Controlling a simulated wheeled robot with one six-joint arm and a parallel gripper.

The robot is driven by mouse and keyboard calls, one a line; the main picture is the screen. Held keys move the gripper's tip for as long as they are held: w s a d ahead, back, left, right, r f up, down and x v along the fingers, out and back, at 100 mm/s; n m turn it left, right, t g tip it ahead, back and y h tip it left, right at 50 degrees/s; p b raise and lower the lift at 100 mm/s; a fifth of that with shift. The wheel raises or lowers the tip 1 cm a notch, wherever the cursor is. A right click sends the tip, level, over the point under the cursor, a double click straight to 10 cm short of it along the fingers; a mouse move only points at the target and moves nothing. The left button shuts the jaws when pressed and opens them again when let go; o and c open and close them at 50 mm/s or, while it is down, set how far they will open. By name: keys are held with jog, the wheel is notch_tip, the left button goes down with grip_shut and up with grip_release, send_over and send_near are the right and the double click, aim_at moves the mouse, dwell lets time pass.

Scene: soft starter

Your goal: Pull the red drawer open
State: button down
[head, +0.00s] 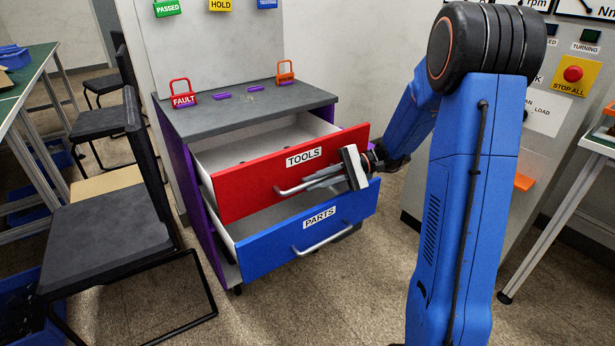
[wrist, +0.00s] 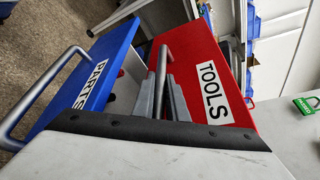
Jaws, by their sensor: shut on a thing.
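The red drawer (head: 245,188), labelled TOOLS, stands pulled out from the cabinet in the head view, and its white inside shows. Its front also shows in the wrist view (wrist: 222,70). My gripper (head: 312,182) reaches in from the right and is shut on the red drawer's grey bar handle (head: 290,189). In the wrist view the fingers (wrist: 163,92) close around the handle (wrist: 161,68). Part of the handle is hidden by the fingers.
Below, the blue drawer (head: 275,246), labelled PARTS, also stands open, with its own handle (head: 325,240). Padlocks stand on the grey cabinet top (head: 235,112). A black chair (head: 110,235) is close on the left. A grey control panel (head: 560,110) stands on the right.

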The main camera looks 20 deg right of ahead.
jog(key=s+d, duration=0.2)
jog(key=s, duration=0.4)
jog(key=shift+s, duration=0.25)
jog(key=shift+d, duration=0.1)
jog(key=c, duration=1.8)
grip_release()
jog(key=shift+o, duration=0.2)
jog(key=v, duration=1.7)
jog(key=shift+d, duration=0.25)
jog(key=shift+r, duration=0.1)
